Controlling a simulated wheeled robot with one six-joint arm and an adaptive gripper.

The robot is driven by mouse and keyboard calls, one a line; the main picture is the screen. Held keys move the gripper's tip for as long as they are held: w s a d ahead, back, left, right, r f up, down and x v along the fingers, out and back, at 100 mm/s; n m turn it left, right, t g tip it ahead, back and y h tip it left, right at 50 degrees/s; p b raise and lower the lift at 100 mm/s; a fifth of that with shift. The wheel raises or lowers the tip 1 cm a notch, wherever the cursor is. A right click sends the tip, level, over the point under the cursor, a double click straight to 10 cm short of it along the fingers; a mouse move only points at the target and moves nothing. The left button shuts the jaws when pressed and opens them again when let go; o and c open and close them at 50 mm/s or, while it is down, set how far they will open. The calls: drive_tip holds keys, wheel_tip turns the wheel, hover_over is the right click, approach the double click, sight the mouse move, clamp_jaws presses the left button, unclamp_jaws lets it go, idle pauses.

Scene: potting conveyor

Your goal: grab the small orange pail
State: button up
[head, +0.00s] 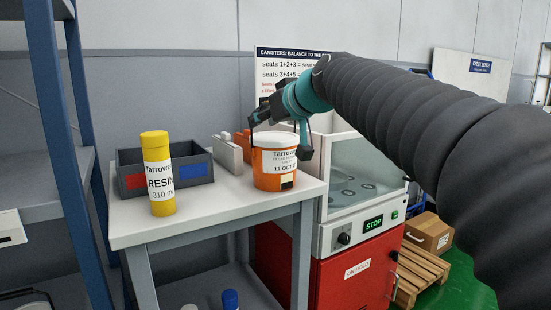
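The small orange pail (274,178) stands upright near the right end of the white-topped bench (225,210). It has a white lid and a white Tarrow label with a date line. My gripper (281,138) reaches over it from behind and above, its dark fingers spread to the left and right of the pail's upper part. The right finger is close beside the rim. I cannot tell whether the fingers touch the pail. The pail appears to rest on the bench top.
A yellow resin cartridge (158,176) stands at the bench's front left, before a dark bin (196,168). A red cabinet machine (360,270) with a clear cover adjoins on the right.

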drive_tip(key=shift+p+x, duration=0.45)
drive_tip(key=shift+x, duration=2.2)
drive_tip(key=shift+d+f, duration=0.1)
drive_tip(key=shift+c, duration=0.2)
clamp_jaws()
